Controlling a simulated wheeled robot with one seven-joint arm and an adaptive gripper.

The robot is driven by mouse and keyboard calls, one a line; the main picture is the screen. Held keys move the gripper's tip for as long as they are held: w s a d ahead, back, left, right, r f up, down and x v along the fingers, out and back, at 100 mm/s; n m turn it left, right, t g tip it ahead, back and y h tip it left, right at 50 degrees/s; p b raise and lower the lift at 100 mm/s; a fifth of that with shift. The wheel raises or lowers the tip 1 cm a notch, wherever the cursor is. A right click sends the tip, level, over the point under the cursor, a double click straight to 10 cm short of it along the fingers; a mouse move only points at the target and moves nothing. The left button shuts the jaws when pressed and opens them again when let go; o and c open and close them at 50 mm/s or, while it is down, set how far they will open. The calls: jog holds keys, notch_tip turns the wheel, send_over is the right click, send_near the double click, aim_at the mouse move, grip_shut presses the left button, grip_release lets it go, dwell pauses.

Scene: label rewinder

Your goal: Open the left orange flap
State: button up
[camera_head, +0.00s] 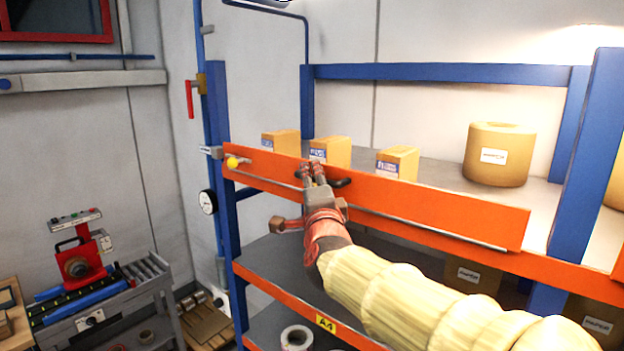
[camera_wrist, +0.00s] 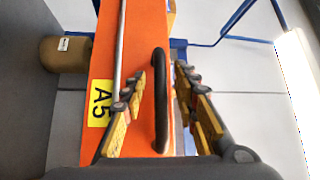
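The left orange flap (camera_head: 440,205) is a long orange panel across the front of the upper shelf, standing upright. It has a black handle (camera_head: 340,183) near its top edge and a thin metal rod along its face. My gripper (camera_head: 309,172) is at the handle. In the wrist view the flap (camera_wrist: 108,60) shows a yellow A5 label, and the black handle (camera_wrist: 160,95) runs between the two fingers of my gripper (camera_wrist: 163,78). The fingers are apart on either side of the handle, with gaps visible. A yellow knob (camera_head: 232,162) is at the flap's left end.
Several small boxes (camera_head: 397,163) and a large brown roll (camera_head: 498,155) stand on the shelf behind the flap. Blue posts (camera_head: 590,150) frame the rack. A lower orange beam (camera_head: 300,311) is below. A roller table (camera_head: 140,285) stands at the left.

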jog(key=shift+c, duration=1)
grip_shut()
